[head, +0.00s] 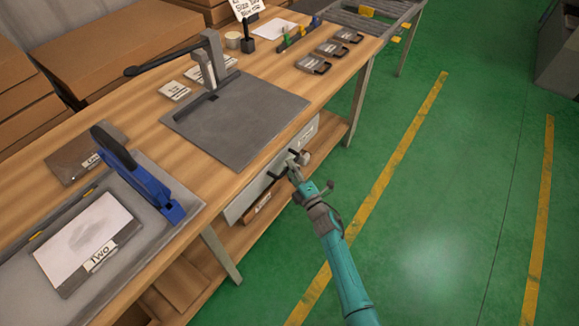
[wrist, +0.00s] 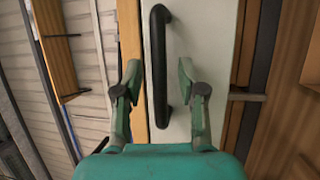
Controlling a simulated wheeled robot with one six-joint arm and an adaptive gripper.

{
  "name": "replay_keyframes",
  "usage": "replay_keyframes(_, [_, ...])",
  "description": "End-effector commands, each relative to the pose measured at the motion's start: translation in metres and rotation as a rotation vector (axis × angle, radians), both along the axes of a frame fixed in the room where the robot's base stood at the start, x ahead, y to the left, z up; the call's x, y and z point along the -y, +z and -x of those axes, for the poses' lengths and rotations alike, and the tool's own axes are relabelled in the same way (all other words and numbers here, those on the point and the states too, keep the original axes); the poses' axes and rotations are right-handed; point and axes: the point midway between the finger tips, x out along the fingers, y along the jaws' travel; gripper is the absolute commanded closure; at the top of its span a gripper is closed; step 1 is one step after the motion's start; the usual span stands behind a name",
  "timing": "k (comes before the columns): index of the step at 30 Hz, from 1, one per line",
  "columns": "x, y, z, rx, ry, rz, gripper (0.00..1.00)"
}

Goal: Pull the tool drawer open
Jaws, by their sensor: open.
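The tool drawer (head: 240,207) has a light grey front and sits under the edge of the wooden workbench. In the wrist view its pale front (wrist: 215,40) fills the middle, with a black bar handle (wrist: 158,55) running up and down the picture. My gripper (head: 297,160) is in front of the drawer, and its arm reaches in from the lower right. In the wrist view my gripper (wrist: 160,80) is open, with one finger on each side of the handle's lower part. Whether the fingers touch the handle cannot be told. The drawer appears shut.
The workbench (head: 150,128) carries a grey plate with a lever press (head: 235,115), a blue clamp (head: 150,185) and several small boxes. A lower shelf (head: 190,280) runs beneath. Cardboard boxes (head: 110,40) stand behind. The green floor (head: 430,200) to the right is clear.

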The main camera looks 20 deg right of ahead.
Motion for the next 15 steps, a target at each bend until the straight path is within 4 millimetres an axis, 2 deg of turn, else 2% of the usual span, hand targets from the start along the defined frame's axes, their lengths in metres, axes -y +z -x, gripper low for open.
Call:
replay_keyframes(4, [-0.0022,0.0016,-0.0077,0.0,0.001,0.0,0.6])
replay_keyframes(12, [-0.0023,0.0018,-0.0089,0.0,0.0,0.0,0.6])
replay_keyframes(13, [-0.0023,0.0018,-0.0088,0.0,0.0,0.0,0.62])
replay_keyframes(15, [-0.0023,0.0018,-0.0088,0.0,0.0,0.0,0.8])
